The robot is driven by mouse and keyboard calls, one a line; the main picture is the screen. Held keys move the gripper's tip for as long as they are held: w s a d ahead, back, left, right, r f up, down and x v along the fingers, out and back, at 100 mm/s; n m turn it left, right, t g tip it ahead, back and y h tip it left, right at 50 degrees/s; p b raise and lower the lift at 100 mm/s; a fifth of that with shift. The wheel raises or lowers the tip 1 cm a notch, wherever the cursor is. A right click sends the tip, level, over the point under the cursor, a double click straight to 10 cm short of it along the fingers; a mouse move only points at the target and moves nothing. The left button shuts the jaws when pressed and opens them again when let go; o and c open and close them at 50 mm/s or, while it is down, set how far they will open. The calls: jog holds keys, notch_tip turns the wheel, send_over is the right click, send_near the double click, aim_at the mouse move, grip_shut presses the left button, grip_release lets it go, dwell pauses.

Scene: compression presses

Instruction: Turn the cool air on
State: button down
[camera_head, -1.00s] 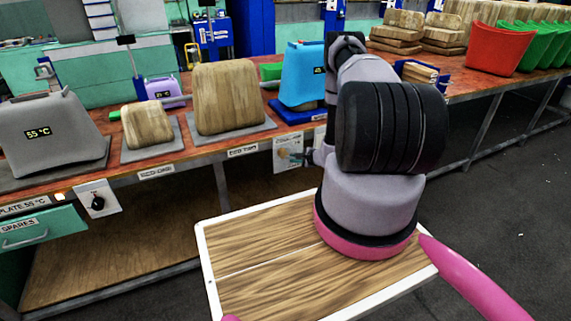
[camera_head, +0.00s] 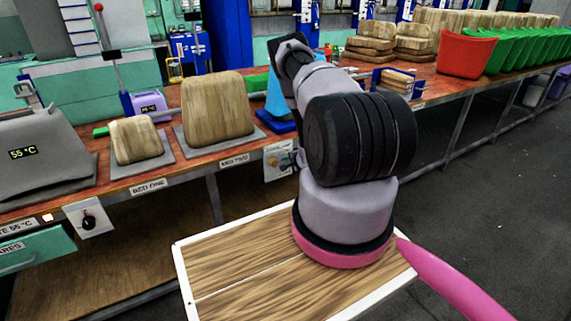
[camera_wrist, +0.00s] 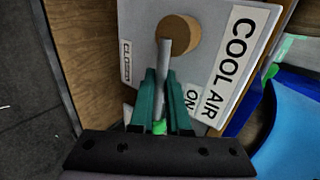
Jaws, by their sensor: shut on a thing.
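The cool air panel (camera_wrist: 215,25) is a white plate labelled COOL AIR, CLOSED and ON. It has a round brown hub (camera_wrist: 184,36) with a grey lever (camera_wrist: 164,58). In the wrist view the lever runs from the hub down between the teal fingers of my gripper (camera_wrist: 164,90), which is shut on it. The lever lies between the CLOSED label (camera_wrist: 126,62) on the left and the ON label (camera_wrist: 192,101) on the right. In the head view the panel (camera_head: 277,160) hangs on the bench front, and my arm partly hides the gripper beside it.
The bench (camera_head: 200,155) carries wooden blocks (camera_head: 217,108) on grey plates, a grey 55 °C press (camera_head: 45,150) and a blue item (camera_head: 279,105). A dial (camera_head: 88,221) is on the bench front at left. Red (camera_head: 468,54) and green tubs stand at right. Floor is clear at right.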

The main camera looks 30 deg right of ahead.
jog(key=c, duration=1.2)
grip_release()
jog(key=shift+o, duration=0.2)
jog(key=shift+s, duration=0.1)
jog(key=v, duration=1)
jog(key=shift+s+r, duration=0.25)
